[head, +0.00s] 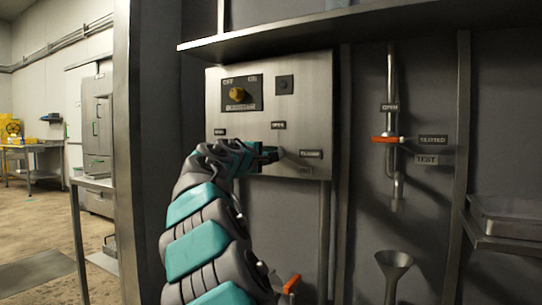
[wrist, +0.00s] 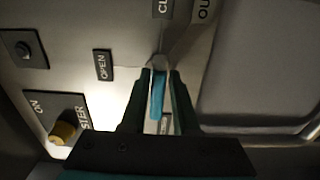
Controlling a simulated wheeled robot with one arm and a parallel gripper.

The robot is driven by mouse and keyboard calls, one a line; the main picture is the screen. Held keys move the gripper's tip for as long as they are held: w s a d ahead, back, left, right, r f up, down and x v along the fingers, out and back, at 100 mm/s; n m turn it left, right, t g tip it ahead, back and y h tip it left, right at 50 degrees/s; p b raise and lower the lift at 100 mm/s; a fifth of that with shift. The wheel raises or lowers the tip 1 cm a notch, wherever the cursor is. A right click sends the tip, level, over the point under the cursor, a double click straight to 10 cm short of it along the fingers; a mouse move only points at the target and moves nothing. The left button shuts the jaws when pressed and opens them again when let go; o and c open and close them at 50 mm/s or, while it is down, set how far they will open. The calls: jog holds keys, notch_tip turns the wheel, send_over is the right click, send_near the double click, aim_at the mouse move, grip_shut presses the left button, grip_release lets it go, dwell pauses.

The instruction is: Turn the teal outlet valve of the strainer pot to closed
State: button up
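The teal outlet valve handle (wrist: 157,97) shows in the wrist view between my two fingers. It runs from a pale pivot near the fingertips back toward my palm, pointing away from the CLOSED label (wrist: 163,7) and across from the OPEN label (wrist: 103,65). My gripper (wrist: 161,72) is around the handle, with a narrow strip of panel visible beside it; firm contact cannot be seen. In the head view my gripper (head: 270,154) is at the lower part of the steel panel (head: 303,95), left of the CLOSED label (head: 311,154), hiding most of the handle.
A yellow knob (head: 237,94) with OFF and ON marks is above. To the right, an orange-handled valve (head: 386,139) sits on a vertical pipe above a funnel (head: 394,262). A steel shelf (head: 330,22) overhangs the panel. A post (head: 128,150) stands at left.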

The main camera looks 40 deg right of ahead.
jog(key=shift+o, duration=1.4)
jog(key=shift+a+r, duration=0.1)
jog(key=v, duration=0.7)
jog(key=shift+s+a, duration=0.15)
jog(key=shift+a, duration=0.15)
